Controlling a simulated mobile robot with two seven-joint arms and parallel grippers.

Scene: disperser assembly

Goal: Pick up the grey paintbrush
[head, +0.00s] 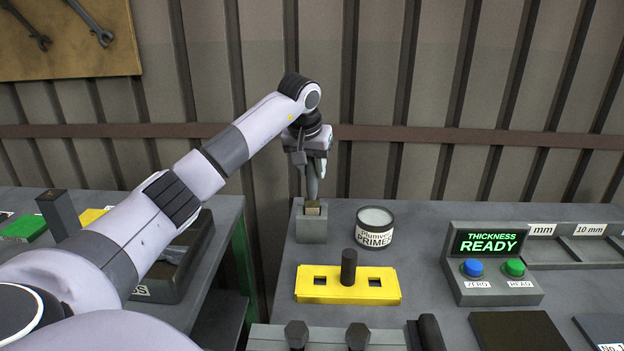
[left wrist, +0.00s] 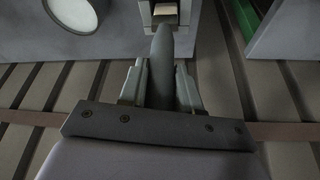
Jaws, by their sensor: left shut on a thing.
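The grey paintbrush (head: 312,185) stands upright at the grey holder block (head: 312,230) on the back left of the right table. Its bristle end (head: 312,208) is at the top of the block. My left gripper (head: 312,160) is above the block, shut on the brush's grey handle. In the left wrist view the handle (left wrist: 161,70) lies between the two fingers of the gripper (left wrist: 161,85), and its far end points at the block. I cannot tell whether the bristles are still inside the block. My right gripper is not in view.
A primer can (head: 374,228) stands right of the block. A yellow plate (head: 330,290) with a black knob lies in front. A thickness gauge box (head: 490,265) with blue and green buttons stands at the right. A gap separates the left table (head: 225,215) from this one.

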